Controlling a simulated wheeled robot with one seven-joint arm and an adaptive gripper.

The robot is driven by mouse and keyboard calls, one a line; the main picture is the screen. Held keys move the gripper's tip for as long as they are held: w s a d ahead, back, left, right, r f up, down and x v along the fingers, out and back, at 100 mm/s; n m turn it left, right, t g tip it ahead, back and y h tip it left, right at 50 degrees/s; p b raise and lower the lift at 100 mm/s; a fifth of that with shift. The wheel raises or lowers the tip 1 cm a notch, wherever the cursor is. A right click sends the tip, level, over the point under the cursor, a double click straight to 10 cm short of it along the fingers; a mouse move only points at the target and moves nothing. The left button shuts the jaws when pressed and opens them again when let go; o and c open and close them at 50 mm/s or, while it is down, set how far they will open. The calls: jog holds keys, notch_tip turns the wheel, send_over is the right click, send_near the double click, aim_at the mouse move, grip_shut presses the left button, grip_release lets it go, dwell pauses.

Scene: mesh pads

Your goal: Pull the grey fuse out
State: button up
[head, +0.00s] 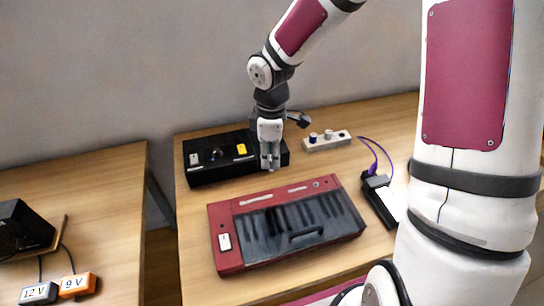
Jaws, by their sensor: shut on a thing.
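A black box (215,171) stands at the back left of the right-hand table. A small pale piece, a dark knob and a yellow piece (241,149) show on it. My gripper (270,164) points down at the right end of this box and is shut on the grey fuse. The fingers hide most of the fuse, so I cannot tell whether it is still seated in the box.
A red keyboard (222,242) lies just in front of the box. A pale strip with knobs (318,145) is to the right. A purple cable (374,149) runs to a grey plug by a black power strip (377,204). Orange (77,285) and grey (38,293) adapters are on the left table.

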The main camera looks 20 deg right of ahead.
dwell(0.3)
jog(key=shift+r+p, duration=0.95)
jog(key=shift+r, duration=0.65)
